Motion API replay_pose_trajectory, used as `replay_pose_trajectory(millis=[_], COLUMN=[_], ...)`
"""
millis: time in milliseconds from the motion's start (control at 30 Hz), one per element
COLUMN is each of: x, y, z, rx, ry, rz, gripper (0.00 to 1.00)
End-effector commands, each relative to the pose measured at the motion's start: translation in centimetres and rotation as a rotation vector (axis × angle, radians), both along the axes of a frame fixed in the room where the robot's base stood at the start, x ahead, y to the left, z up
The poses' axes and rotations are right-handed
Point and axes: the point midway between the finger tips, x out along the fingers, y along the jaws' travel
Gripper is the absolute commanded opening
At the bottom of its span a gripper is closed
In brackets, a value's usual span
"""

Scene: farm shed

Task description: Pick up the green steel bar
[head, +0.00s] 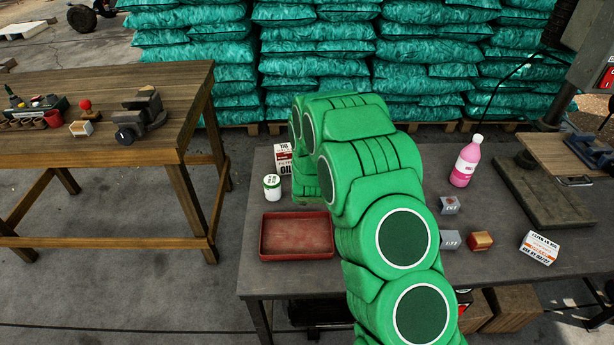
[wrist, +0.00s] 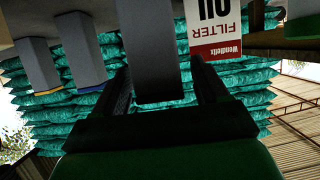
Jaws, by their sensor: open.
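My gripper (wrist: 160,72) shows in the wrist view, its two dark fingers apart. A grey upright bar (wrist: 153,45) stands between the fingers, larger and nearer than the others. I cannot see a clear gap or contact on either side, and its end colour is not clear, so I cannot tell for certain that it is the green steel bar. To its left are a grey bar with a blue band (wrist: 78,45) and one with a yellow band (wrist: 36,62). The wrist picture is upside down. In the head view my green arm hides the gripper and the bars.
An oil filter box (wrist: 216,30) is close to the right finger. On the grey bench (head: 262,200) stand a white jar (head: 272,187), a red tray (head: 296,236), a pink bottle (head: 466,162) and small blocks (head: 480,241). Teal sacks (head: 200,60) are stacked behind.

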Motion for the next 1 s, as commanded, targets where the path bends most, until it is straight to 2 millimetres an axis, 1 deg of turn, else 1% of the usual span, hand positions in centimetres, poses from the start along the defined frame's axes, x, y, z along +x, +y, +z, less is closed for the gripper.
replay_pose_trajectory(millis=[33, 133, 367, 467, 800, 1000], x=[0.44, 0.98, 1.06, 1.05, 1.03, 1.04], y=[0.0, 0.02, 0.02, 0.02, 0.01, 0.01], z=[-0.26, -0.49, -0.49, -0.49, -0.48, -0.46], rx=[0.0, 0.0, 0.0, 0.0, 0.0, 0.0], ry=[0.0, 0.001, 0.0, 0.0, 0.0, 0.0], rz=[0.0, 0.0, 0.001, 0.001, 0.0, 0.0], gripper=[0.73, 0.73, 0.73, 0.6, 0.08, 0.07])
